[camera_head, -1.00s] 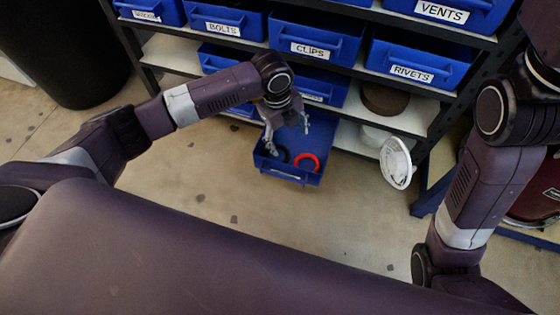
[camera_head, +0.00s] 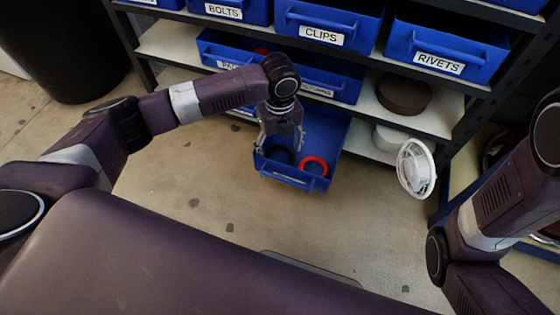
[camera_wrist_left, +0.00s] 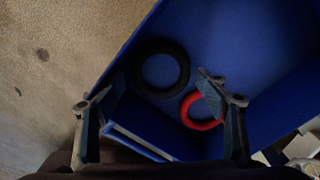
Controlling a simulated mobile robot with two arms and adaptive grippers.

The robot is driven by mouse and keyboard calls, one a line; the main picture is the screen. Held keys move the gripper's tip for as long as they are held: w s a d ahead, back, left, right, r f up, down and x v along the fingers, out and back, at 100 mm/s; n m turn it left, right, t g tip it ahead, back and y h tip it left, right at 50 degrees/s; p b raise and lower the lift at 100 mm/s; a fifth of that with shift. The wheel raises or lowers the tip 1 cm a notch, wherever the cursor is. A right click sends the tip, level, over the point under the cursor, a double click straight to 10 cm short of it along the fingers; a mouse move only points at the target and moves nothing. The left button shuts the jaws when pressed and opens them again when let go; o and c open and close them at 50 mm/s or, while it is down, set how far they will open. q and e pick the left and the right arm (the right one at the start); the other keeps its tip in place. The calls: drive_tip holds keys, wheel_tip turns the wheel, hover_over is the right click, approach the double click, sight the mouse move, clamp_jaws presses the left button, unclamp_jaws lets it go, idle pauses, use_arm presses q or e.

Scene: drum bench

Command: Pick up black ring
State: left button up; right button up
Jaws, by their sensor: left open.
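The black ring (camera_wrist_left: 183,82) lies flat on the floor of a pulled-out blue bin (camera_head: 328,135), near its front left. In the head view the ring (camera_head: 281,154) is partly hidden by my left gripper. A red ring (camera_head: 315,166) lies beside it on the right; it also shows in the left wrist view (camera_wrist_left: 205,124), partly behind a finger. My left gripper (camera_head: 279,145) is open and empty, pointing down over the front of the bin. In the left wrist view its fingers (camera_wrist_left: 163,118) are spread wide, with the black ring beyond the tips. My right gripper is out of view.
Blue labelled bins, such as CLIPS (camera_head: 325,25) and RIVETS (camera_head: 447,48), fill the shelves above. A white round part (camera_head: 416,169) stands right of the open bin. A brown disc (camera_head: 404,94) lies on the shelf. The floor in front is clear.

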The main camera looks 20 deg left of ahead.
use_arm(q)
wheel_tip(320, 180, down, 2)
drive_tip(key=shift+b, duration=0.35)
drive_tip(key=shift+r, duration=0.1)
drive_tip(key=shift+c, duration=0.5)
drive_tip(key=c, duration=0.6)
drive_tip(key=shift+r, duration=0.1)
